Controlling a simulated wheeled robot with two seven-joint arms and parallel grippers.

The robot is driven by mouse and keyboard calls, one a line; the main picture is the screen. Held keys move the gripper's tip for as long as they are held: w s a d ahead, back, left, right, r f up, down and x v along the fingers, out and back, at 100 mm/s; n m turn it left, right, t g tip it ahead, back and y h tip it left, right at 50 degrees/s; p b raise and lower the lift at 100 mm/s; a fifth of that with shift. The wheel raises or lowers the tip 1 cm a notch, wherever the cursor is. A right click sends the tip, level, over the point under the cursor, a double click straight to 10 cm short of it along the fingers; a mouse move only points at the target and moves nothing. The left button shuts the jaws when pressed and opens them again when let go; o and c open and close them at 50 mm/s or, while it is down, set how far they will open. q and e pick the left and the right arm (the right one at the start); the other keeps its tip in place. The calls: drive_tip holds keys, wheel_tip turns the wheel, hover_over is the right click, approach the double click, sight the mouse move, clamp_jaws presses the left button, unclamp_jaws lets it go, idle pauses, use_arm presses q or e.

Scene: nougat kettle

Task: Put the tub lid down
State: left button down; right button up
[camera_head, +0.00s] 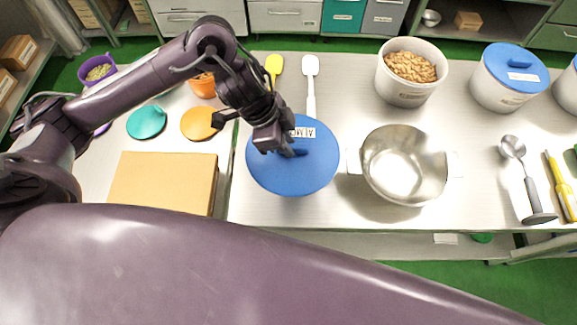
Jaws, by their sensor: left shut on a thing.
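The blue tub lid (300,176) is a round disc with a raised grip and a white label. It is over the left part of the metal table, left of the steel bowl. My left gripper (291,150) is shut on the lid's grip from above. I cannot tell whether the lid touches the table or is just above it. The open white tub (404,97), full of almond-like pieces, stands behind the bowl. My right gripper is not in view.
A steel bowl (400,185) stands right of the lid. A yellow spatula (273,66) and a white spatula (311,72) lie behind it. A blue-lidded tub (503,90), a ladle (524,166) and a yellow-handled tool (560,187) are right. A cardboard box (163,184) is left.

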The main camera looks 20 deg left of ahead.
sight(286, 161)
use_arm(q)
wheel_tip(286, 161, down, 8)
drive_tip(key=shift+r+b, duration=0.1)
drive_tip(key=shift+b, duration=0.85)
drive_tip(key=shift+f, duration=2.3)
drive_tip(key=c, duration=1.3)
unclamp_jaws()
drive_tip(key=shift+f+b, duration=0.1)
drive_tip(key=shift+b, duration=0.2)
drive_tip(key=shift+c, duration=0.2)
drive_tip(key=shift+r, duration=0.25)
drive_tip(key=p+v, duration=0.1)
drive_tip(key=v, duration=1)
drive_tip(key=shift+s+a+r, duration=0.1)
drive_tip(key=shift+a+r, duration=0.15)
drive_tip(key=shift+r, duration=0.1)
